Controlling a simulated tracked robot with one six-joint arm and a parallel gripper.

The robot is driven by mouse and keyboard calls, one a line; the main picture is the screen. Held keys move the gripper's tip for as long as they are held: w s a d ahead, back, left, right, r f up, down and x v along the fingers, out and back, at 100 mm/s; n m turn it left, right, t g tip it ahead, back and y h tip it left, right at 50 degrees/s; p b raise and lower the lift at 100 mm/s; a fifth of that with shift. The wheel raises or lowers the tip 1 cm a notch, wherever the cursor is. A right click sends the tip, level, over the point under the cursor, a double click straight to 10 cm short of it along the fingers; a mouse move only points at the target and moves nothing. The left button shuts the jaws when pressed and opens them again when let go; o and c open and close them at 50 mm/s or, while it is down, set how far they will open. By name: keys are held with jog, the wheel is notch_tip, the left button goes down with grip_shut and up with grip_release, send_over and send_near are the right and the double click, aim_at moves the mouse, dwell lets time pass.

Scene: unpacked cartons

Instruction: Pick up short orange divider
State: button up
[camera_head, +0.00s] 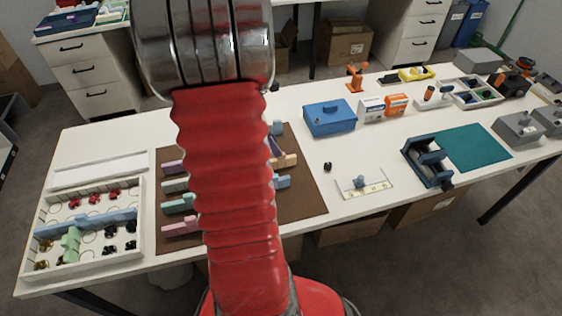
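A short light-orange divider (287,160) lies on the brown mat (307,199), just right of my red arm. Its left end is close to the arm, and part of it may be hidden there. A dark purple divider (275,147) lies just behind it, and a blue divider (283,182) lies in front of it. Left of my arm, purple, green and pink dividers (182,228) lie on the same mat. My gripper is out of view; only my red sleeve and metal arm parts show, covering the middle of the mat.
A white tray (142,222) at left holds a long blue divider (85,222), a green divider (71,242) and small red, black and amber pieces. A blue box (330,118) stands behind the mat to the right. A small black object (327,167) lies beside the mat.

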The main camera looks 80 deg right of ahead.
aim_at(281, 160)
jog(key=shift+x, duration=1.1)
jog(key=shift+f, duration=0.1)
jog(key=shift+x, duration=2.5)
jog(key=shift+w, duration=0.15)
jog(key=shift+c, duration=0.3)
grip_shut()
